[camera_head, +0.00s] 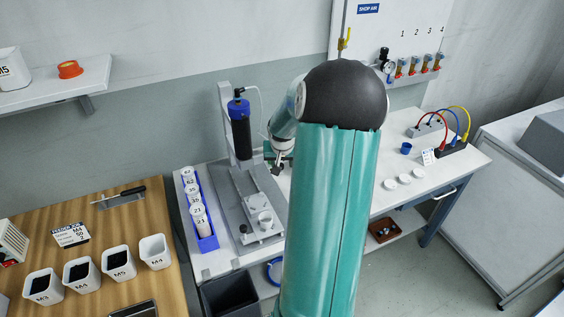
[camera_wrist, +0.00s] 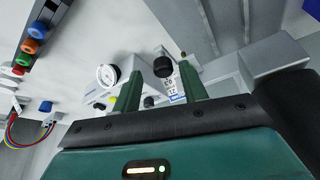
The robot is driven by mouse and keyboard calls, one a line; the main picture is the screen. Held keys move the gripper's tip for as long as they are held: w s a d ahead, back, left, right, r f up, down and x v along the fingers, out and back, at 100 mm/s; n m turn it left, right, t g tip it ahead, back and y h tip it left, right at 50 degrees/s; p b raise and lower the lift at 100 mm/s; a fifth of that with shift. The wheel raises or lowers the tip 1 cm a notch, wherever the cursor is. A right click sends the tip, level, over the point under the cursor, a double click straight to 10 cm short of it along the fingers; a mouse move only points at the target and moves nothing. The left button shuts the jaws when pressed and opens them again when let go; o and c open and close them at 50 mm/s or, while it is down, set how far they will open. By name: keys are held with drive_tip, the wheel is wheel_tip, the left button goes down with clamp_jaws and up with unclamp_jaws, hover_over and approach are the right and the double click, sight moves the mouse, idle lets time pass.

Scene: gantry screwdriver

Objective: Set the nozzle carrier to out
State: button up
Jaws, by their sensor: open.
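The gantry screwdriver (camera_head: 240,128), a dark body with a blue top, stands upright on its post above a grey base with a pale slide plate (camera_head: 246,190). I cannot make out which part is the nozzle carrier. My gripper (camera_head: 279,166) is small and partly hidden by my arm, just right of the screwdriver. In the wrist view my gripper (camera_wrist: 160,88) has its two green fingers apart with nothing held between them. Beyond the fingers are a black knob (camera_wrist: 163,67) and a pale box with a round gauge (camera_wrist: 107,75); the distance to them is unclear.
A blue rack of labelled cups (camera_head: 206,228) stands left of the base. A wooden table (camera_head: 150,205) with white bins is further left. White caps (camera_head: 404,179) and a cable block (camera_head: 452,148) lie on the bench at right. My arm hides the bench's middle.

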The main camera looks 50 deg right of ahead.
drive_tip(key=v, duration=1.3)
drive_tip(key=shift+r, duration=0.4)
drive_tip(key=w+a+r+n+t, duration=0.1)
drive_tip(key=a+r+n, duration=0.15)
drive_tip(key=a, duration=0.75)
drive_tip(key=w+a+r+n, duration=0.15)
drive_tip(key=a+r, duration=0.25)
drive_tip(key=a, duration=0.6)
drive_tip(key=s+a+n+y, duration=0.1)
drive_tip(key=s+a+n, duration=0.1)
drive_tip(key=a, duration=0.4)
drive_tip(key=s+a+n+t+y, duration=0.1)
drive_tip(key=s+a+n, duration=0.1)
drive_tip(key=s+a, duration=0.3)
drive_tip(key=s+a+n+y, duration=0.1)
drive_tip(key=s+a+n, duration=0.1)
drive_tip(key=a, duration=0.7)
drive_tip(key=shift+s+a+r+t+y, duration=0.3)
drive_tip(key=shift+s+r+t, duration=0.15)
drive_tip(key=shift+s, duration=0.3)
